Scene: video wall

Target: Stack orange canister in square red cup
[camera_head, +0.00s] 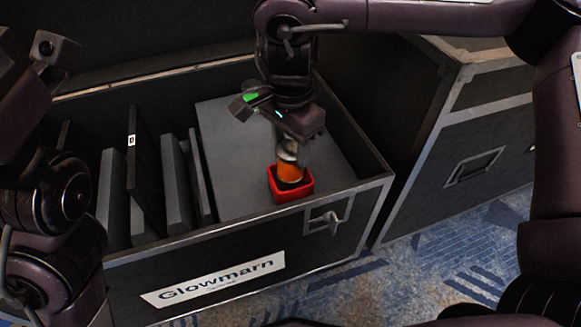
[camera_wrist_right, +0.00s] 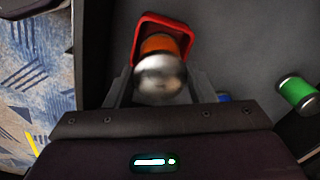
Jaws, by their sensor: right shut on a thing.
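The orange canister (camera_head: 290,168) has a silver top and stands in or just over the square red cup (camera_head: 291,190) on the grey panel in the case. In the right wrist view, the canister's silver top (camera_wrist_right: 160,78) faces me, with its orange side (camera_wrist_right: 158,44) showing against the red cup (camera_wrist_right: 148,22). My right gripper (camera_wrist_right: 158,88) is shut on the canister, a finger on each side. Whether the canister's base touches the cup floor is hidden. My left arm shows at the left edge of the head view; its fingertips cannot be made out.
The black case (camera_head: 330,243) has raised walls around the grey panel (camera_head: 235,150), with upright dark slabs (camera_head: 175,180) to the left.

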